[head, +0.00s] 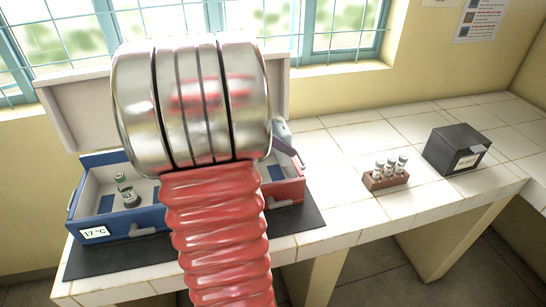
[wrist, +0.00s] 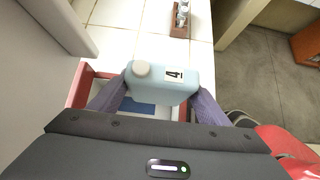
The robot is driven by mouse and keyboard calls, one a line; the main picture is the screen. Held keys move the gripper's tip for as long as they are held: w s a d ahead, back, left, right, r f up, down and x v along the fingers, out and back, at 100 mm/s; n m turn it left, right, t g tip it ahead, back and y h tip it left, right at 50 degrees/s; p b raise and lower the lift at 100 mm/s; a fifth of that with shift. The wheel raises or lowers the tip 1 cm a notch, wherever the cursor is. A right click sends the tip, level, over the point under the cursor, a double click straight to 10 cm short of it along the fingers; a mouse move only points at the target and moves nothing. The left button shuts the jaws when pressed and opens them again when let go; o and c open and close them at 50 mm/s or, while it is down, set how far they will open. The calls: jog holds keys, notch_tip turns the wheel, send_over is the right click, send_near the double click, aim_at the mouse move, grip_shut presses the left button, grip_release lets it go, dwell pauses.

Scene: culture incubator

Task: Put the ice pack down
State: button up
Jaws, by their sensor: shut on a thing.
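The ice pack (wrist: 160,85) is a light blue slab with a beige cap and a label reading 4. My gripper (wrist: 162,92) is shut on it, with one purple finger at each side. In the wrist view the pack is over the red box (wrist: 83,86), whose floor with a blue patch shows beneath. I cannot tell how far above the floor it is. In the head view my arm hides most of the red box (head: 292,190); a corner of the pack (head: 281,131) shows beside the arm.
The blue box (head: 150,224), labelled 17 °C, holds a small bottle (head: 126,190). A raised pale lid (head: 75,110) stands behind the boxes. A vial rack (head: 385,178) and a dark labelled box (head: 456,148) stand on the tiled counter (head: 345,150), with free room between.

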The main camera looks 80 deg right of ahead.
jog(key=w+d, duration=0.1)
jog(key=d, duration=0.1)
jog(key=w+d, duration=0.1)
jog(key=shift+w+d, duration=0.15)
jog(key=shift+d, duration=0.25)
notch_tip(320, 180, down, 8)
jog(key=shift+a+r, duration=0.1)
jog(key=shift+f, duration=1.65)
jog(key=shift+w+d+f, duration=0.1)
jog(key=shift+d+f, duration=0.1)
jog(key=shift+f, duration=0.15)
jog(key=o, duration=1.4)
